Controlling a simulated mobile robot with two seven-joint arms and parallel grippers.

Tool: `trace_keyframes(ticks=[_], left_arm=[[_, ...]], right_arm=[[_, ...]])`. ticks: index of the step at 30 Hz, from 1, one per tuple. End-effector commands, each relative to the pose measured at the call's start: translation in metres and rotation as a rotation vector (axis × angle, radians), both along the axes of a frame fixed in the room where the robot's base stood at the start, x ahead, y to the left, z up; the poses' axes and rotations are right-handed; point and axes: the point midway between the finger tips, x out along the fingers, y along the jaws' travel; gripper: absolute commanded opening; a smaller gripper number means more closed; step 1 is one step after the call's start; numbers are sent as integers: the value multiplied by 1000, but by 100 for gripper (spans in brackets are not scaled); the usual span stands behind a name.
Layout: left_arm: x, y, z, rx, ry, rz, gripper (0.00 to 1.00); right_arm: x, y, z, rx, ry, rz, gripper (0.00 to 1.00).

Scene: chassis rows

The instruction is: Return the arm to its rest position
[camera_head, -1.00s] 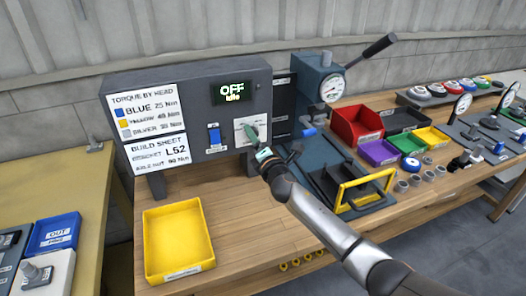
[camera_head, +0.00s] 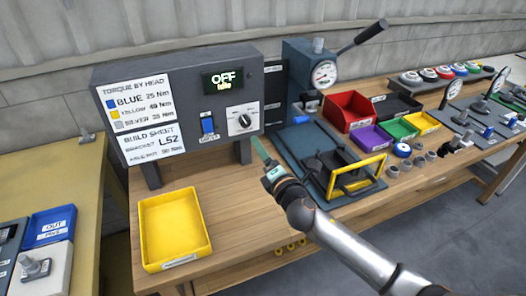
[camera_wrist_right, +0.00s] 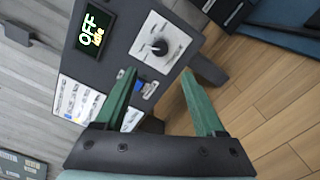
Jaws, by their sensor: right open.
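My right gripper (camera_head: 262,158) is in front of the grey control panel (camera_head: 180,80), below and to the right of its dial (camera_head: 241,119), over the wooden bench. In the right wrist view its two green fingers (camera_wrist_right: 160,90) are spread with nothing between them. The dial also shows in the right wrist view (camera_wrist_right: 160,48), beyond the fingertips and apart from them. The display (camera_head: 229,82) reads OFF, Idle. A blue switch (camera_head: 208,125) sits left of the dial. My left gripper is not in view.
A yellow tray (camera_head: 174,228) stands on the bench at the left. Red, purple and green bins (camera_head: 350,108) stand farther right. Bare bench (camera_head: 230,205) lies between tray and arm.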

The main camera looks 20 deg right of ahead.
Motion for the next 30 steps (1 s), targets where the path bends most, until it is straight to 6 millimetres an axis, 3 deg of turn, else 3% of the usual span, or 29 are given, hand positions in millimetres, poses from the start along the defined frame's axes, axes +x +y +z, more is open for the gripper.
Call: trace_keyframes(ticks=[11, 16, 20, 24, 30], left_arm=[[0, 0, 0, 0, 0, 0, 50], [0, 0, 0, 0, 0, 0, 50], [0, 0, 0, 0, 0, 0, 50], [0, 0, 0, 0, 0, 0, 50], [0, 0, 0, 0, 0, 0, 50]], right_arm=[[0, 0, 0, 5, 1, -2, 72], [-24, -6, -23, 212, 90, -79, 72], [-79, -18, -67, 595, 270, -260, 72], [-158, -24, -115, 1003, 487, -519, 72], [-247, -19, -147, 1332, 692, -813, 72]])
